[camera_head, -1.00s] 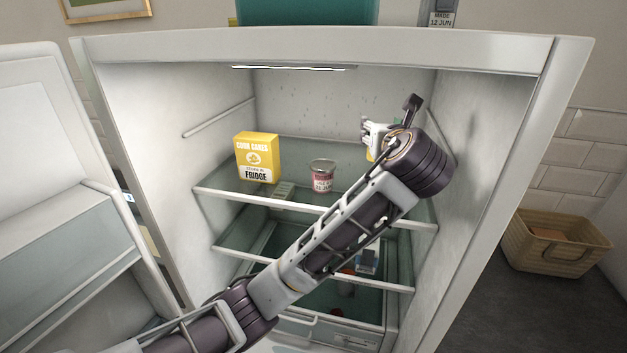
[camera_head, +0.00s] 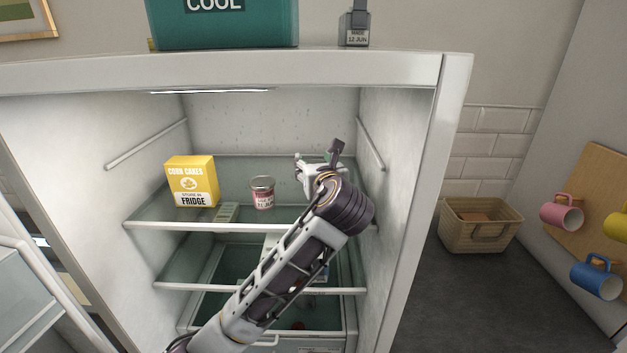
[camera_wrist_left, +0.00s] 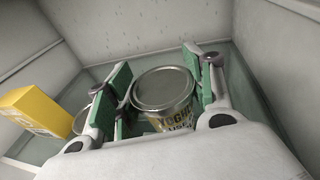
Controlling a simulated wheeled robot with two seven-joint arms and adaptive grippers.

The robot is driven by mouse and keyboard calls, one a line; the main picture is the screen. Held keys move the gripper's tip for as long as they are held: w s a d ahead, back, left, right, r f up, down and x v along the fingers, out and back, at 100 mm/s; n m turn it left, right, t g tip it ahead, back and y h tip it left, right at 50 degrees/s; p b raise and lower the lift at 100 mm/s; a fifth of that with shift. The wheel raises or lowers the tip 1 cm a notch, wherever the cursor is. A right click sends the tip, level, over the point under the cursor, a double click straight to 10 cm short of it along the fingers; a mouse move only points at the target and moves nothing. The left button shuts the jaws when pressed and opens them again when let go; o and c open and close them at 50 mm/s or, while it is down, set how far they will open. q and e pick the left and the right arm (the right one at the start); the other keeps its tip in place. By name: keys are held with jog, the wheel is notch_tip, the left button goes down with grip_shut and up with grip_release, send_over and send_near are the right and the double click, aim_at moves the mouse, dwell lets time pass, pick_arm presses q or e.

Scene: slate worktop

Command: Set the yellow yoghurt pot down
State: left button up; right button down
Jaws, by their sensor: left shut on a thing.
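My left gripper (camera_head: 318,172) is inside the open fridge, over the right part of the upper glass shelf (camera_head: 225,222). In the left wrist view its green-padded fingers (camera_wrist_left: 155,98) are shut on the yoghurt pot (camera_wrist_left: 170,117), which has a silver lid and a label with dark letters. The pot looks upright. In the head view my gripper and arm hide it. I cannot tell whether its base touches the shelf. My right gripper is not in view.
A yellow corn cakes box (camera_head: 192,182) and a red-labelled pot (camera_head: 262,193) stand left of my gripper on the same shelf. The fridge's right wall (camera_head: 385,200) is close on the right. A basket (camera_head: 480,225) and hanging mugs (camera_head: 562,213) are outside.

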pick_arm(q)
jog(key=shift+f, duration=0.3)
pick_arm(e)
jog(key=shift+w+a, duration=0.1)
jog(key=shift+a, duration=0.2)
pick_arm(q)
jog(key=shift+f, duration=0.1)
jog(key=shift+f+p, duration=0.3)
jog(key=shift+f, duration=1.45)
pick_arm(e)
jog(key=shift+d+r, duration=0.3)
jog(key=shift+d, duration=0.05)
pick_arm(q)
jog(key=shift+f, duration=0.15)
jog(key=o, duration=1)
jog(key=shift+c, duration=0.2)
jog(key=shift+o, duration=0.7)
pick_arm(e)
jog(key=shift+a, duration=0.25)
